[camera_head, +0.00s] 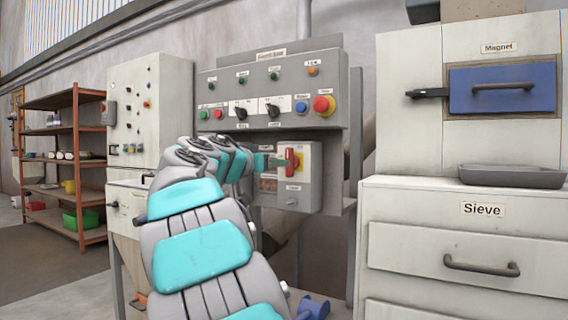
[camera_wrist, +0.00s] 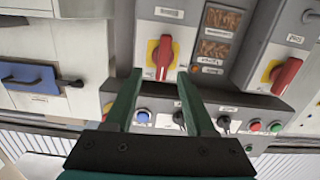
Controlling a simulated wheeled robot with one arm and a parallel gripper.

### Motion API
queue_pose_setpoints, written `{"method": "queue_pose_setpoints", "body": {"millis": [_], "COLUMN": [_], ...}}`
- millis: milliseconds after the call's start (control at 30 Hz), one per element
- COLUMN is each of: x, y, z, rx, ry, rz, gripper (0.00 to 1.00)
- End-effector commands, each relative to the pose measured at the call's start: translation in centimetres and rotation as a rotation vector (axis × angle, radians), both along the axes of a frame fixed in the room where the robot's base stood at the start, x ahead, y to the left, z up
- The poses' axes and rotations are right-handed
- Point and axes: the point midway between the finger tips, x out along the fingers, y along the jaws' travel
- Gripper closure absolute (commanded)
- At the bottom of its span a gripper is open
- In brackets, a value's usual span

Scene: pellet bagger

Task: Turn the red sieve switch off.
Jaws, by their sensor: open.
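A red rotary switch handle (camera_head: 290,159) on a yellow plate sits on a pale box below the control panel. It also shows in the wrist view (camera_wrist: 163,58), with its handle upright in that picture. My gripper (camera_head: 273,161) is open in front of it. The small labels by both switches are too blurred to read.
The control panel (camera_head: 225,85) above carries knobs, lights and a red emergency button (camera_head: 324,105). A cabinet labelled Sieve (camera_head: 400,205) stands right, with a blue Magnet drawer (camera_head: 503,90) above. A rust-coloured shelf (camera_head: 75,120) is far left.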

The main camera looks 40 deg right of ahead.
Motion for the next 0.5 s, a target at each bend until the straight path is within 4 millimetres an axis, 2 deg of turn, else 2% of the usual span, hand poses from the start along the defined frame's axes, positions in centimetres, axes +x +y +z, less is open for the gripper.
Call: {"method": "queue_pose_setpoints", "body": {"millis": [167, 367, 500], "x": [0.8, 1.4, 2.3], "y": [-0.2, -1.6, -3.5], "z": [1.8, 2.0, 2.0], "rx": [-0.041, -0.042, -0.041], "ry": [-0.063, -0.065, -0.063], "rz": [0.0, 0.0, 0.0], "gripper": [0.45, 0.45, 0.45]}}
